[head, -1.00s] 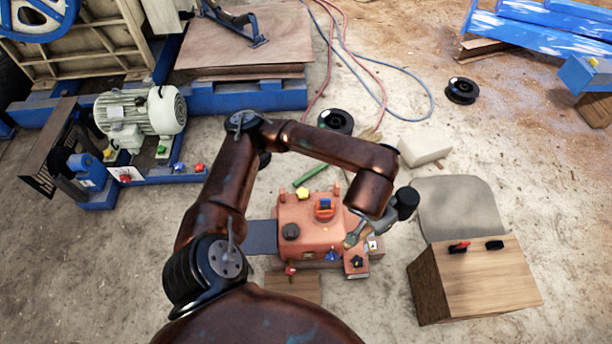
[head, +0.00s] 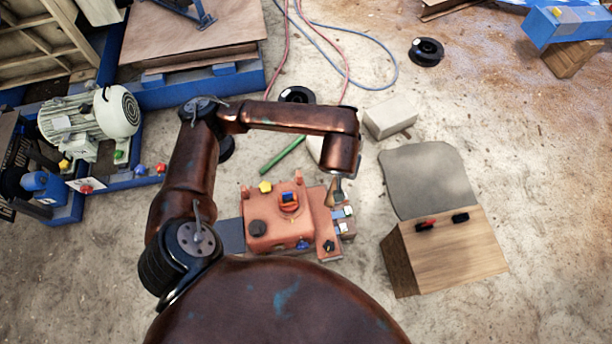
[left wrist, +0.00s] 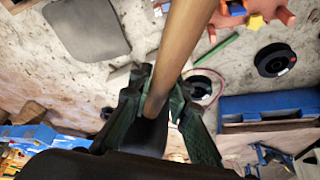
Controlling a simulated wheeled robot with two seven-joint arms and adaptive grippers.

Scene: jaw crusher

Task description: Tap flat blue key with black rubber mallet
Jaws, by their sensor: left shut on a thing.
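In the left wrist view my left gripper (left wrist: 157,98) is shut on a wooden handle (left wrist: 187,30), which runs up out of the frame. The mallet's black head is not clearly seen. In the head view my own arm hides most of this gripper, and a brown wooden piece (head: 336,190) shows just below the arm. Small blue-and-white blocks (head: 345,212) sit at the right side of the orange-red machine (head: 275,232). A flat blue piece (head: 289,197) sits on its top. I cannot tell which is the flat blue key. My right gripper is not in view.
A wooden box (head: 450,252) with red and black items stands right of the machine, by a grey mat (head: 428,180). A green rod (head: 283,155), a black spool (head: 297,95) and a pale block (head: 389,118) lie behind. A grey motor (head: 90,125) stands left.

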